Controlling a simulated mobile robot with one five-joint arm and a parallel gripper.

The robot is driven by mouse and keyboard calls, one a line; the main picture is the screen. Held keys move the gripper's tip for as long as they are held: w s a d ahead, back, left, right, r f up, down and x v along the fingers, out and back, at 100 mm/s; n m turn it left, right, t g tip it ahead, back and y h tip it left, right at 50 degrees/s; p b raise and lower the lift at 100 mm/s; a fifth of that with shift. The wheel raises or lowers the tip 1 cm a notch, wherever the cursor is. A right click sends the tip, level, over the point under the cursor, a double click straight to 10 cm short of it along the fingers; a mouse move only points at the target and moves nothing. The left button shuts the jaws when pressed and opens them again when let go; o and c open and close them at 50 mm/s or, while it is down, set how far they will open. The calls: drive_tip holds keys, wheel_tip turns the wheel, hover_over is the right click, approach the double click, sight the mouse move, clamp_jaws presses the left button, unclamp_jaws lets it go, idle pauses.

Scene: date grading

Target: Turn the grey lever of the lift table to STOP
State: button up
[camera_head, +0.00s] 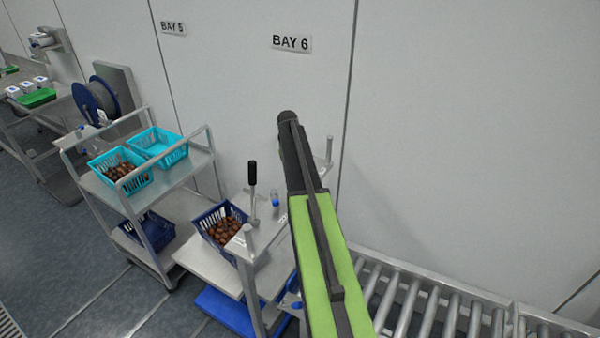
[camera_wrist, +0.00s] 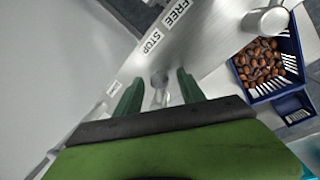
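In the wrist view, the grey lever (camera_wrist: 160,88) shows as a small pale metal piece on the lift table's plate (camera_wrist: 205,62). My gripper (camera_wrist: 160,76) is open, with one green finger on each side of the lever. Gaps show between lever and fingers; whether it sits fully between them in depth I cannot tell. The STOP label (camera_wrist: 152,41) lies just beyond the lever and the FREE label (camera_wrist: 176,12) further up. In the head view my arm hides the gripper and the lever. The lift table (camera_head: 213,262) stands left of my arm.
A blue crate of dates (camera_head: 207,218) sits on the lift table, beside an upright black-handled post (camera_head: 253,176). A trolley (camera_head: 180,178) with turquoise crates stands left. A roller conveyor (camera_head: 430,305) runs right. The white wall (camera_head: 450,130) is close behind.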

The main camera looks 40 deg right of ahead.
drive_tip(key=a+r+p, duration=0.3)
drive_tip(key=r+p, duration=1.4)
drive_tip(key=shift+w, duration=0.35)
drive_tip(key=shift+a, duration=0.1)
